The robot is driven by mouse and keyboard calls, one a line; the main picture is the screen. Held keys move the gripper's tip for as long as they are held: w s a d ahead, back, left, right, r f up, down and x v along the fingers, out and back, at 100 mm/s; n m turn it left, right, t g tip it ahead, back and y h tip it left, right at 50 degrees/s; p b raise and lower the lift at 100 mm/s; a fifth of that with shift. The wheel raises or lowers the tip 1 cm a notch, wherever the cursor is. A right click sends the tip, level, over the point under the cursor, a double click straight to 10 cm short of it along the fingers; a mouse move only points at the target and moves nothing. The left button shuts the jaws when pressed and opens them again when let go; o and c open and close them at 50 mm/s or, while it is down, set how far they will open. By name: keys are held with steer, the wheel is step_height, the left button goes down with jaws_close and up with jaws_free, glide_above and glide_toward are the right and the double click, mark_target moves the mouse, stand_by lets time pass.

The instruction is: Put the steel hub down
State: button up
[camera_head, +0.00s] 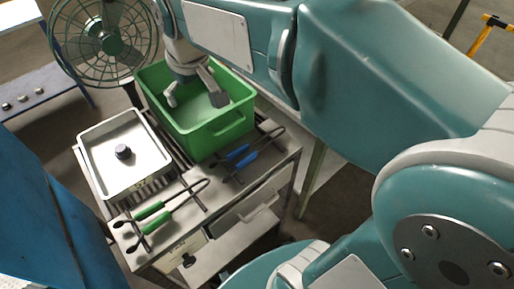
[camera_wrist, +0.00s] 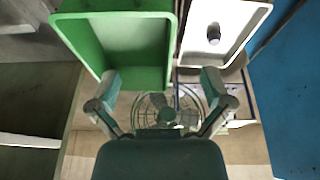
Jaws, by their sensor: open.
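A small dark round piece, which looks like the steel hub (camera_head: 123,152), sits inside the shallow white tray (camera_head: 80,150), near its middle. The hub also shows in the wrist view (camera_wrist: 213,34), with the white tray (camera_wrist: 264,22) around it. My gripper (camera_head: 195,97) is over the green crate (camera_head: 213,139), to the right of the tray. In the wrist view my gripper (camera_wrist: 160,80) has its two fingers spread wide with nothing between them. The crate's visible inside looks empty, though my gripper hides part of it.
Green-handled tongs (camera_head: 150,211) and blue-handled tongs (camera_head: 238,155) lie on the metal cart top (camera_head: 203,202), in front of the tray and crate. A green fan (camera_head: 112,45) stands behind. A blue bench (camera_head: 35,98) with several small parts is at the left.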

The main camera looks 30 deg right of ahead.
steer(key=s+d+f+m+t, duration=0.1)
steer(key=s+d+f, duration=0.1)
steer(key=s, duration=0.5)
steer(key=s+d+f+m+t, duration=0.1)
steer(key=s+d+f+m, duration=0.1)
steer(key=s, duration=0.6)
steer(key=d+f, duration=0.1)
steer(key=d, duration=0.1)
steer(key=shift+s+d+h, duration=0.3)
steer(key=shift+d, duration=0.1)
